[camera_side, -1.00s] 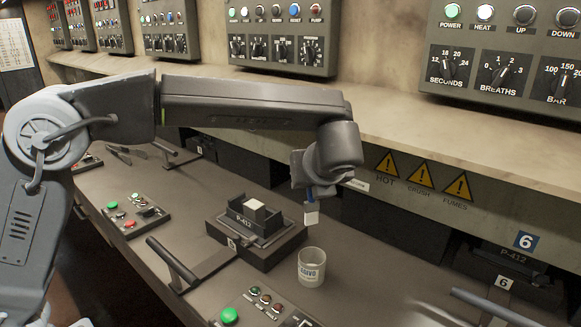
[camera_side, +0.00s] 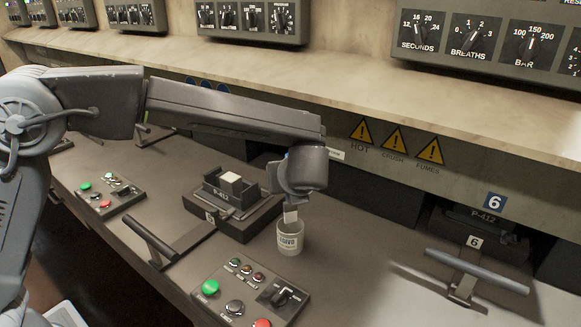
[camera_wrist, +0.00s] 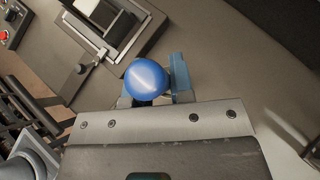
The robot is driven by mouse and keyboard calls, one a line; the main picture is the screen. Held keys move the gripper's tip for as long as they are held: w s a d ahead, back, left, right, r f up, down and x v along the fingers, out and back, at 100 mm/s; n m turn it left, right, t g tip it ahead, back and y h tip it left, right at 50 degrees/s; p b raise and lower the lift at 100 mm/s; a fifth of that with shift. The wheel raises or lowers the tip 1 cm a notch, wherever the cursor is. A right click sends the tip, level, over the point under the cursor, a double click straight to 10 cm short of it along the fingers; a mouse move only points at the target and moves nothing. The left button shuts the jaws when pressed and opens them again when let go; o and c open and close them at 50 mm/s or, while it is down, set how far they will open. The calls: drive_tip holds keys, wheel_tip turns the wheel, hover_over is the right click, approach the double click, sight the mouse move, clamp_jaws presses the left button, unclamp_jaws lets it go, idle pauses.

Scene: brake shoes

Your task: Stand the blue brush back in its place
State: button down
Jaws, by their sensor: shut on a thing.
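My gripper (camera_side: 287,198) is shut on the blue brush and points down over the white cup (camera_side: 290,241) with dark lettering. The brush's pale lower end (camera_side: 290,215) hangs roughly upright at the cup's mouth. I cannot tell whether its tip is inside the rim. In the wrist view the round blue end of the brush handle (camera_wrist: 147,79) shows between the blue-grey jaws (camera_wrist: 160,88). It hides the cup there. In the side view the gripper hides most of the handle.
A dark block marked P-412 (camera_side: 235,215) with a pale pad (camera_side: 231,179) stands close left of the cup. A button box (camera_side: 252,293) lies in front. Lever handles stand at left (camera_side: 150,240) and right (camera_side: 476,272). A shelf edge (camera_side: 400,115) runs behind.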

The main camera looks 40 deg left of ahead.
drive_tip(key=shift+f, duration=2.3)
drive_tip(key=shift+c, duration=0.6)
unclamp_jaws()
drive_tip(key=shift+r, duration=0.15)
drive_tip(key=shift+r, duration=4.4)
